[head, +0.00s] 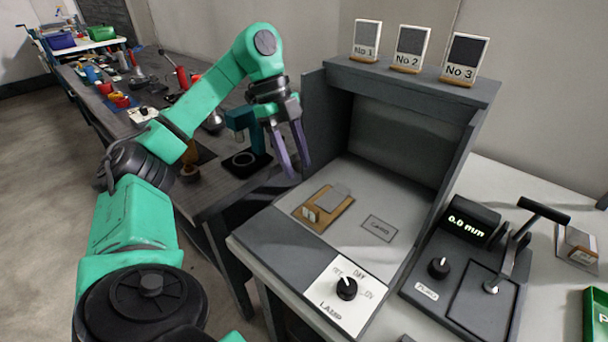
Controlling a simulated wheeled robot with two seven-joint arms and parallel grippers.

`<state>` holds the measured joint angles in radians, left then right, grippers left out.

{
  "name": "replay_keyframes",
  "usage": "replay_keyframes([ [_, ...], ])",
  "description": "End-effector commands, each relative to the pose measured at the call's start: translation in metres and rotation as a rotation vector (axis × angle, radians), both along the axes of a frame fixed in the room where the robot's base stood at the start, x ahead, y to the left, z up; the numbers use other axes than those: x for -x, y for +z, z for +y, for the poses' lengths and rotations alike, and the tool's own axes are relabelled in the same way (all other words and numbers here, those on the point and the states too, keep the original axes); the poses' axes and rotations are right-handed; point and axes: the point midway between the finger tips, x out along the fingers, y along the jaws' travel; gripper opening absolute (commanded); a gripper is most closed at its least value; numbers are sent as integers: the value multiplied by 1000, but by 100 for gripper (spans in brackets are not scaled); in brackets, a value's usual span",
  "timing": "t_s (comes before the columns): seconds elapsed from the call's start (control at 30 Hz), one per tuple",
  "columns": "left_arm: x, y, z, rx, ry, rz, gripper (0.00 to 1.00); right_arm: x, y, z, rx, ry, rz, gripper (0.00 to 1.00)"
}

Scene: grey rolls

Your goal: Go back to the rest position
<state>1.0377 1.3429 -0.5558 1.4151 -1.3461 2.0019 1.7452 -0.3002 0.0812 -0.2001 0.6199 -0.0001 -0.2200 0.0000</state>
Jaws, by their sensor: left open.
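My left gripper (291,152) hangs at the end of the green left arm, above the left edge of the grey viewing booth (312,110). Its two purple fingers point down, are apart and hold nothing. A small wooden plaque with a grey swatch (328,204) lies on the booth floor, below and right of the fingers and apart from them. A marked rectangle (379,228) on the booth floor is bare. My right gripper is not in view.
Three labelled sample cards (411,48) stand on the booth top. A lamp knob (346,288) sits at the booth front. A gauge reading 0.0 mm (468,219) with a black lever (515,245) stands at right. A green tray (596,318) is at the right edge. A tool-covered dark bench (205,190) extends behind the arm.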

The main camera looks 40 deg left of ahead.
Motion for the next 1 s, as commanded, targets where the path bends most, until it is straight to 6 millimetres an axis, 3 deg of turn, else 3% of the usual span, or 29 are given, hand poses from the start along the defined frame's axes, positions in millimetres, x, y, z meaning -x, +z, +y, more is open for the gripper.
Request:
replay_keyframes([
  [0.03,0,7,2,0,0,-1,47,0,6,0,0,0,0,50],
  [0.63,0,11,3,0,0,0,47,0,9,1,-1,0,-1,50],
  [0.73,0,43,3,0,-1,-1,47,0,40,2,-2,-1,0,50],
  [0.9,0,118,3,0,0,0,47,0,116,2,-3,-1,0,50],
  [1.0,0,144,2,0,0,0,47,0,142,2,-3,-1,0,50],
])
